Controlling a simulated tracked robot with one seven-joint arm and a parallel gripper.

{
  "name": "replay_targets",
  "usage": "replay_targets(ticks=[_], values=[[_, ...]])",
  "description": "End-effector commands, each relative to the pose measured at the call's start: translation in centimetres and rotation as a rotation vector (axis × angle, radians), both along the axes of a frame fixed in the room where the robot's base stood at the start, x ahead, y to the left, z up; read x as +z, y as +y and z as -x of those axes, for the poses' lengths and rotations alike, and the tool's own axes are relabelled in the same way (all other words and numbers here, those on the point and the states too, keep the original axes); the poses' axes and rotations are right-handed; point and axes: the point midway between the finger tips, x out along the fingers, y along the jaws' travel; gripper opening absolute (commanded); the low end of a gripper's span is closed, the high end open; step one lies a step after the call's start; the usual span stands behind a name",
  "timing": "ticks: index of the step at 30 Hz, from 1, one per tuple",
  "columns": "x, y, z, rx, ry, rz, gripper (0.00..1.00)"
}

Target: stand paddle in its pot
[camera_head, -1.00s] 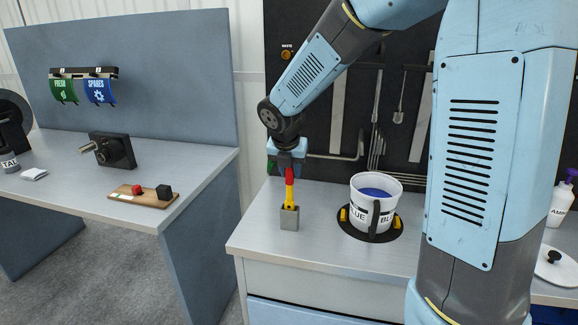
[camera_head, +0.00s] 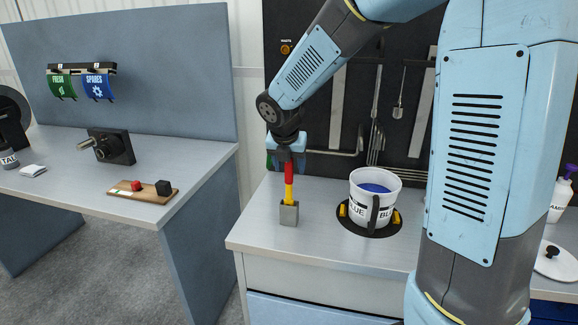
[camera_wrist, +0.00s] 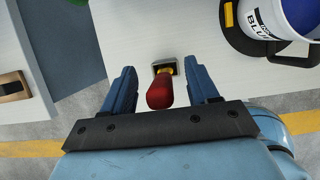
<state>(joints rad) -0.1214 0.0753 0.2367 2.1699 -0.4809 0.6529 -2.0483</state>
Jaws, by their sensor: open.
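The paddle (camera_head: 289,180), with a red handle end and a yellow shaft, stands upright in a small grey square pot (camera_head: 289,214) on the bench. Its lower end is hidden inside the pot. My gripper (camera_head: 288,158) is above the paddle. In the wrist view my gripper (camera_wrist: 163,88) is open, with one blue finger on each side of the red handle (camera_wrist: 160,93) and a gap on both sides. The grey pot (camera_wrist: 166,67) shows behind the handle there.
A white bucket of blue paint (camera_head: 374,200) stands on a black round base with yellow clips, right of the pot. The left table (camera_head: 60,180) holds a wooden board (camera_head: 128,193) with red and black blocks. Bench space around the pot is clear.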

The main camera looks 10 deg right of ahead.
Motion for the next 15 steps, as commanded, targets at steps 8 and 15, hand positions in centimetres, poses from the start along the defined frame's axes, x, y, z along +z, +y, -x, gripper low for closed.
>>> replay_targets(ticks=[8,15], values=[[4.3,0.7,1.6,-0.001,-0.005,-0.001,0.59],[8.6,1.4,3.2,0.0,-0.004,-0.001,0.59]])
